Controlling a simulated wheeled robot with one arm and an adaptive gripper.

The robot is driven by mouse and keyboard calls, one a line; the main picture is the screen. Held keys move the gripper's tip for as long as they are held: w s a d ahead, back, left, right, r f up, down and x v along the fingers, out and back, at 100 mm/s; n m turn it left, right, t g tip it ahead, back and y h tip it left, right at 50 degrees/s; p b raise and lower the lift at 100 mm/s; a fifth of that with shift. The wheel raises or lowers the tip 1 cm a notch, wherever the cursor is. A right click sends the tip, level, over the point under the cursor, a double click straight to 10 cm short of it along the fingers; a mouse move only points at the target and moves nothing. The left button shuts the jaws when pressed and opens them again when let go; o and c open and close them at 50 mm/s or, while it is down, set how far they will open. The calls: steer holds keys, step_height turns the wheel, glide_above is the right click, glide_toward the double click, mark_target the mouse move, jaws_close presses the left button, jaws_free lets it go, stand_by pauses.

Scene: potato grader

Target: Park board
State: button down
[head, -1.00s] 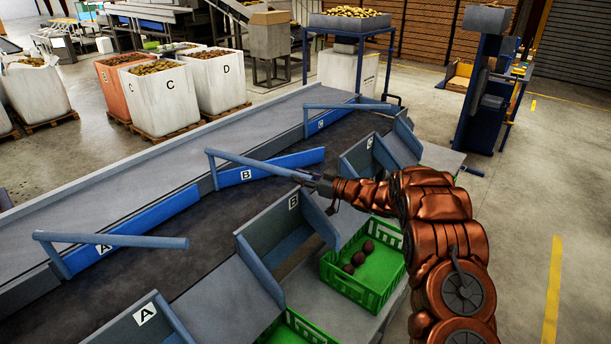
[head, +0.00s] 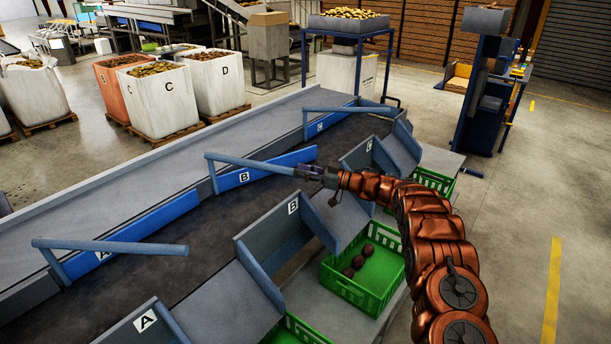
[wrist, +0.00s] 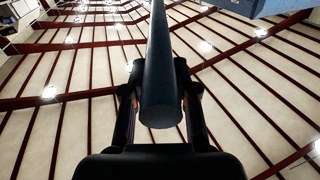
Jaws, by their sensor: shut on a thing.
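Blue board B (head: 280,164) stands over the dark belt (head: 150,262) in the middle of the head view, angled out from the belt's far side. Its light-blue bar handle (head: 250,163) reaches from a post toward the near side. My gripper (head: 312,172) is shut on the free end of this handle. In the wrist view the bar (wrist: 160,80) runs between the two fingers, its round end toward the camera. The fingertips are small and partly hidden in the head view.
Board A (head: 150,228) with its handle (head: 110,244) is at left; board C (head: 322,127) with its handle (head: 345,107) is farther back. Chutes and green crates line the near side; one crate (head: 385,276) holds a few dark potatoes. Open floor lies at right.

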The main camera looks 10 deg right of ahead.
steer(key=shift+w+a+r+g, duration=0.15)
steer(key=shift+w+r+g, duration=0.05)
steer(key=shift+r+g, duration=0.1)
steer(key=c, duration=1.1)
jaws_free()
steer(key=shift+d+f, duration=0.25)
steer(key=shift+f, duration=0.25)
steer(key=shift+c, duration=0.2)
steer(key=shift+o, duration=1.3)
steer(key=shift+w+d, duration=0.1)
steer(key=shift+r, duration=0.1)
steer(key=shift+d+r, duration=0.1)
steer(key=v, duration=1.1)
steer(key=shift+s+d, duration=0.25)
steer(key=shift+s, duration=0.05)
steer(key=shift+c, duration=0.5)
